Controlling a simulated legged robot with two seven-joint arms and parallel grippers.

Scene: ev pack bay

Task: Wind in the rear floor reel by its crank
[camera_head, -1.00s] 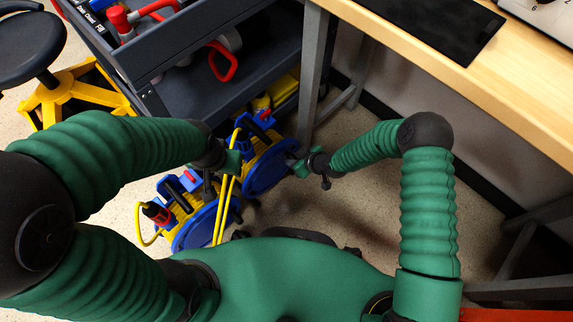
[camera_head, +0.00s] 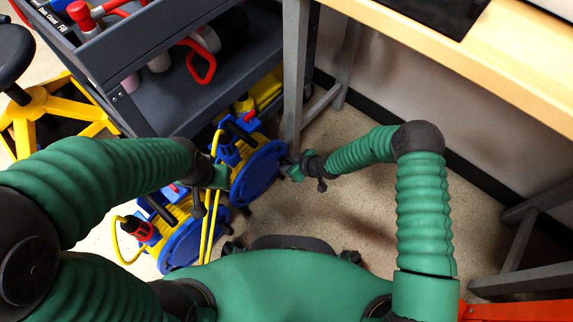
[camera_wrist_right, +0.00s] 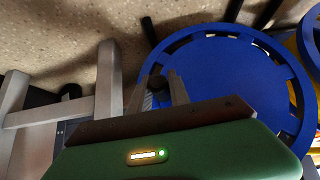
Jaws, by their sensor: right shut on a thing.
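The rear floor reel (camera_head: 258,175) is the farther of two reels, with a blue side disc and a yellow drum. Its disc fills much of the right wrist view (camera_wrist_right: 235,75). My right gripper (camera_head: 291,164) is at the disc's right side, shut on the crank's dark knob (camera_wrist_right: 156,84), which shows between its fingers; the rest of the crank is mostly hidden. My left gripper (camera_head: 212,180) is between the two reels, beside the yellow cable (camera_head: 212,222). Its fingers are too hidden to tell open from shut.
The nearer floor reel (camera_head: 188,246) stands at lower left of the rear one. A grey tool cart (camera_head: 150,58) is just behind them. A workbench (camera_head: 480,52) with grey legs is at the right. A yellow-legged stool (camera_head: 45,108) stands at far left. Floor right of the reels is clear.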

